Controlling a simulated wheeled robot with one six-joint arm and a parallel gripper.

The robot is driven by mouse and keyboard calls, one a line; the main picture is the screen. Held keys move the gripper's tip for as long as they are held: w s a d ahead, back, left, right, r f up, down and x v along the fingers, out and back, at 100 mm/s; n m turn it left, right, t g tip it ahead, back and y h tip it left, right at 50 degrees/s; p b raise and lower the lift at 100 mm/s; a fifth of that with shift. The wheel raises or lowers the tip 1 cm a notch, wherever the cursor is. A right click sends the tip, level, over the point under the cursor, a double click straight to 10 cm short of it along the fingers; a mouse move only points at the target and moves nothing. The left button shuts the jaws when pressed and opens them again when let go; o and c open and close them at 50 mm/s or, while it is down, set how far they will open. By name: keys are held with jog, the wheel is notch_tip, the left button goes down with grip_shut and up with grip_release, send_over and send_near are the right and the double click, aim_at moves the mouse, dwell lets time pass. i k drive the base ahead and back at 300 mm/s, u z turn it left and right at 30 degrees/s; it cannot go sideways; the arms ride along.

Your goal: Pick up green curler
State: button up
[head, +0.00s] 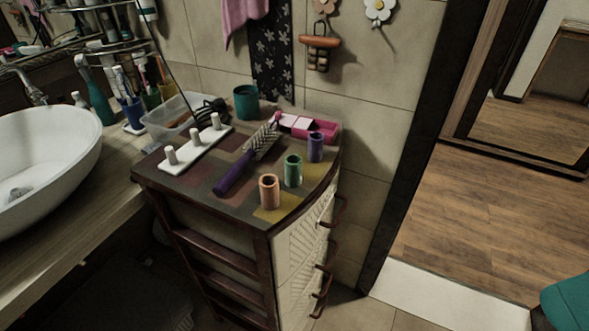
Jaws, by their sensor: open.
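The green curler (293,171) stands upright on the patchwork top of a small dark wooden cabinet (195,190), near its front right edge. It is between an orange curler (269,191), nearer the front, and a purple curler (316,147), farther back. The three curlers stand apart in a slanting row. The green curler shows clearly, with nothing in front of it. My gripper is not in view.
A purple-handled brush (234,174) lies left of the curlers. A white rack with pegs (195,147) lies farther left. A pink box (310,127), teal cup (246,102) and clear bin (165,121) stand behind. The wall is close behind; open floor (460,225) lies right.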

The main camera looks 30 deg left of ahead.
aim_at(293, 171)
jog(key=k, duration=1.2)
jog(key=u, duration=1.1)
jog(key=i, duration=1.3)
jog(key=u, duration=0.05)
